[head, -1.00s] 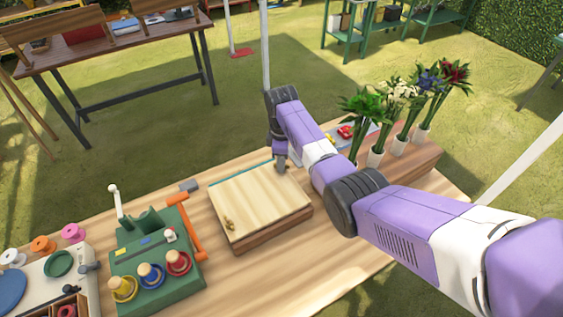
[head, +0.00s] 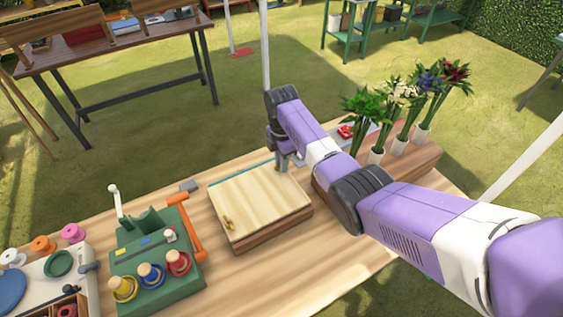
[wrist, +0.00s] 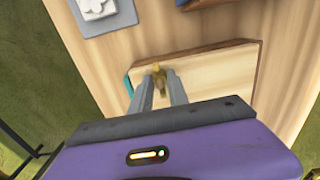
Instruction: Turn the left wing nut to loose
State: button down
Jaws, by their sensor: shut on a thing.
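A flat wooden press (head: 258,205) with a pale top board lies on the table. A small brass wing nut (head: 229,224) sits near its near-left corner in the head view, with nothing touching it. My gripper (head: 290,166) points down at the far right edge of the press. In the wrist view my gripper (wrist: 156,82) has its two grey fingers shut on another brass wing nut (wrist: 158,74), at the left end of the board (wrist: 215,72). In the head view this second wing nut is hidden by my gripper.
A green stand (head: 158,262) with coloured spools and an orange handle (head: 187,227) stands left of the press. Several flower vases (head: 398,145) stand on a wooden block at right. Bare tabletop (head: 300,270) lies in front.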

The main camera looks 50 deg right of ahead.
dwell(0.4)
jog(key=c, duration=1.3)
grip_release()
jog(key=shift+o, duration=0.2)
jog(key=shift+r, duration=0.1)
notch_tip(320, 180, up, 8)
jog(key=shift+f+b, duration=0.2)
jog(key=shift+b, duration=0.5)
